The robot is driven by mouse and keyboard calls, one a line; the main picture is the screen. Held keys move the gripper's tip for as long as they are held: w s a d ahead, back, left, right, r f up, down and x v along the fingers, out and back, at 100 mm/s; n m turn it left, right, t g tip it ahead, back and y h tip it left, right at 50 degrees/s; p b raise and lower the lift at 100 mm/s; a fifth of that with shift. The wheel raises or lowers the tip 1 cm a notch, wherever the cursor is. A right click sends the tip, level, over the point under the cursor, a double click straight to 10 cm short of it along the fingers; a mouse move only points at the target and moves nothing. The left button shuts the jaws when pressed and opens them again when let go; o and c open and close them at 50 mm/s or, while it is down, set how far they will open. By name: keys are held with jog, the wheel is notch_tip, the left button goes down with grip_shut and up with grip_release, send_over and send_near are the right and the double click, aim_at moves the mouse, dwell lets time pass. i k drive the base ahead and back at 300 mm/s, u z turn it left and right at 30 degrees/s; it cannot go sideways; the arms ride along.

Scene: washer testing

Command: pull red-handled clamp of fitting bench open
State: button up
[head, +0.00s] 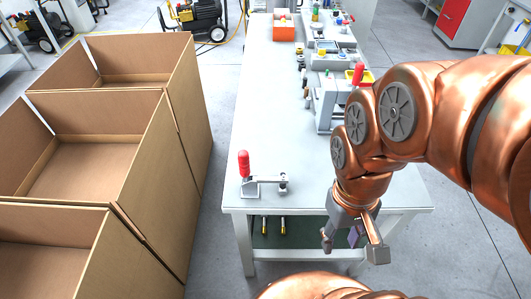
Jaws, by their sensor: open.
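The red-handled clamp (246,172) stands at the front left corner of the bench top (270,125). Its red handle points straight up, and its grey metal arm reaches to the right, low over the bench.
Open cardboard boxes (150,165) stand in a row left of the bench, with a narrow floor gap between. Grey fixtures (328,100) and an orange bin (284,32) sit farther back. The bench top around the front clamp is mostly clear. Yellow-handled tools (264,226) show below the top.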

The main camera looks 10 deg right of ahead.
aim_at(243, 160)
jog(key=z, duration=0.05)
jog(key=k, duration=0.65)
jog(key=u, duration=1.05)
jog(key=i, duration=0.5)
